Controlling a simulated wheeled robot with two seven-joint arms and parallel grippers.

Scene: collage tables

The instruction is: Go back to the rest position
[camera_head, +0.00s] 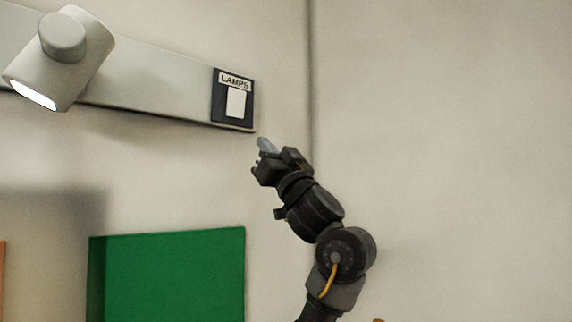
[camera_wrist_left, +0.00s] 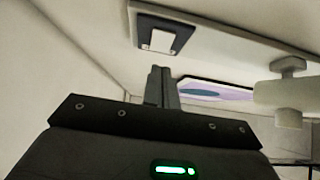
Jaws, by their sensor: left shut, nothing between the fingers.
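My left gripper (camera_head: 264,146) is raised in front of the wall, just below and to the right of the lamp switch (camera_head: 236,102). Its fingers are closed together with nothing between them. The left wrist view also shows the shut fingers (camera_wrist_left: 161,87), pointing toward the wall below the switch (camera_wrist_left: 157,38). The switch is a white rocker on a dark plate labelled LAMPS. A gap seems to show between fingertips and switch. My right gripper is not in view.
A grey rail (camera_head: 160,82) runs along the wall and carries the switch. A white lamp (camera_head: 62,55) on it is lit. A green panel (camera_head: 172,278) stands below. A wall corner lies right of the switch, and the wall at right is bare.

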